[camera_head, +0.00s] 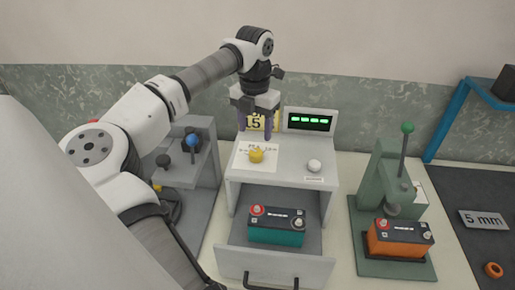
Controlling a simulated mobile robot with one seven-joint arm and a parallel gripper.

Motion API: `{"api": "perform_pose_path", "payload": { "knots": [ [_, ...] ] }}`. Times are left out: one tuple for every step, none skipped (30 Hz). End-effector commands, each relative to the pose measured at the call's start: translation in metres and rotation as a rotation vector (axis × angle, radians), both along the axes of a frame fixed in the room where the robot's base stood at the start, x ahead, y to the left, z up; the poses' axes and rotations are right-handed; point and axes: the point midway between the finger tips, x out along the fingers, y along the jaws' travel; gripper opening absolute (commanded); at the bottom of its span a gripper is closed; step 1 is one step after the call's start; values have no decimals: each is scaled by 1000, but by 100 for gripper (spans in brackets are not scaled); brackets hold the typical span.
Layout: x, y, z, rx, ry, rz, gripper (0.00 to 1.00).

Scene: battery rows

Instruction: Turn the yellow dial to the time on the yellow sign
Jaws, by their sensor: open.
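The yellow dial (256,155) sits on a white printed plate (241,163) on top of a grey cabinet. The print around the dial is too small to read. The yellow sign (253,123) stands behind the dial, partly hidden by my gripper; a "5" shows on it, and the rest cannot be read. My gripper (257,133) points down with its fingers apart, above and slightly behind the dial in the picture. It is open and holds nothing.
A green press (384,180) with an orange battery (400,239) stands right. A blue-knobbed device (192,141) stands left.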

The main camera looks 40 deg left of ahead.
Motion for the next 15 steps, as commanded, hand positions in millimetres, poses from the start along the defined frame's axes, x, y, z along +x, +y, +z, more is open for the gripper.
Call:
{"api": "perform_pose_path", "payload": {
  "knots": [
    [0,0,-19,0,-1,-1,57],
    [0,0,-25,0,-1,-1,57],
    [0,0,-33,0,-1,-1,57],
    [0,0,-39,-1,-1,0,57],
    [1,0,-44,-1,-2,0,57],
    [1,-1,-50,-1,-2,-1,57],
    [1,-1,-55,-1,-3,-1,57],
    [1,-1,-59,-1,-3,-1,57],
    [1,-1,-63,-1,-3,-1,57],
    [1,-1,-66,-1,-3,-1,57],
    [1,-1,-69,-1,-3,-1,57],
    [1,-1,-72,0,-3,-2,57],
    [1,-1,-74,0,-3,-2,57],
    [1,-1,-75,0,-3,-2,57],
    [1,-1,-76,0,-3,-2,57]
  ]
}}
